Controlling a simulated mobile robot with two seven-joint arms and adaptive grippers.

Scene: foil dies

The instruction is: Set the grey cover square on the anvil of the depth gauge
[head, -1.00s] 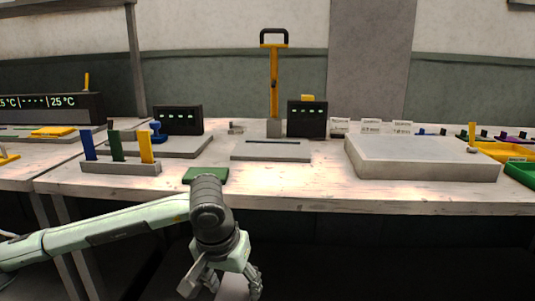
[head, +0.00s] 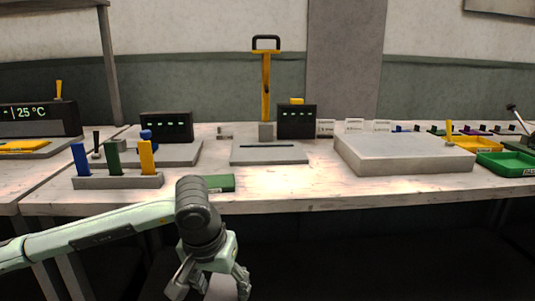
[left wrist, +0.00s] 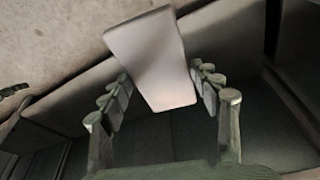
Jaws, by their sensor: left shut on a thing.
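In the left wrist view a pale grey flat plate, apparently the grey cover (left wrist: 155,60), sits between the two fingers of my left gripper (left wrist: 160,98), which is shut on it. I cannot tell which is the depth gauge. My right gripper is out of view.
A rack (head: 118,182) with blue, green and yellow uprights stands front left. A green pad (head: 221,183) lies near the front edge. A large grey block (head: 400,153) stands right of centre, with yellow and green trays (head: 508,164) beyond. Bench between pad and block is clear.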

